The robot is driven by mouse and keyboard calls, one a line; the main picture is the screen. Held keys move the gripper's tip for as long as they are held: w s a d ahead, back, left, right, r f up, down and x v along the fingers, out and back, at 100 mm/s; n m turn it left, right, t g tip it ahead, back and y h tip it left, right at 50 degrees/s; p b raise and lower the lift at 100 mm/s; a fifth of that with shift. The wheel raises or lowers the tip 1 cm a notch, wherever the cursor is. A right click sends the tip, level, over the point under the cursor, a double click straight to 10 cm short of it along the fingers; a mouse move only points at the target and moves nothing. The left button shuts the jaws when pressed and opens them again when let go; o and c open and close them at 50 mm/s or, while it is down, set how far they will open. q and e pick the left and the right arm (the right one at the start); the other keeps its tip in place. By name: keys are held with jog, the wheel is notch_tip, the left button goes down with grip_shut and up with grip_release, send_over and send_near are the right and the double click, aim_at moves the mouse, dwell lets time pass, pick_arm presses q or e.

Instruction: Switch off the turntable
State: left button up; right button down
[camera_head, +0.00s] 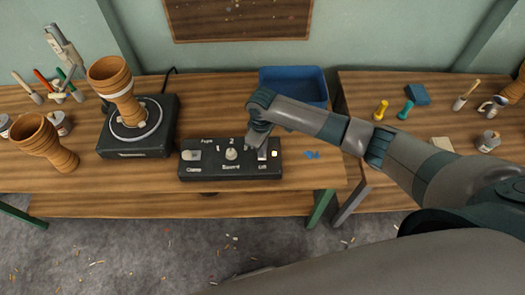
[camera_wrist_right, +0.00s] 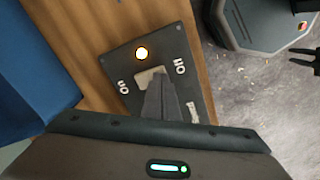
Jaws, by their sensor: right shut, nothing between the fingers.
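The turntable (camera_head: 110,142) is a dark box with a round plate at the left of the bench. A goblet drum (camera_head: 115,85) stands on it. The control box (camera_head: 213,171) has a speed knob (camera_head: 231,154), a clamp control (camera_head: 192,155) and a light rocker switch (camera_wrist_right: 149,76). At the wrist view's right edge, two spread dark prongs look like my left gripper (camera_wrist_right: 292,56).
A blue bin (camera_head: 295,84) stands behind the control box. A second table (camera_head: 430,130) with small tools is at the right. Bare bench lies in front of the turntable.

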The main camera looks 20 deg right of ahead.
jog(key=shift+s+f, duration=0.1)
jog(key=shift+f, duration=0.4)
jog(key=shift+r, duration=0.1)
dwell(0.3)
notch_tip(320, 180, up, 7)
jog(key=p, duration=0.7)
dwell(0.3)
dwell(0.6)
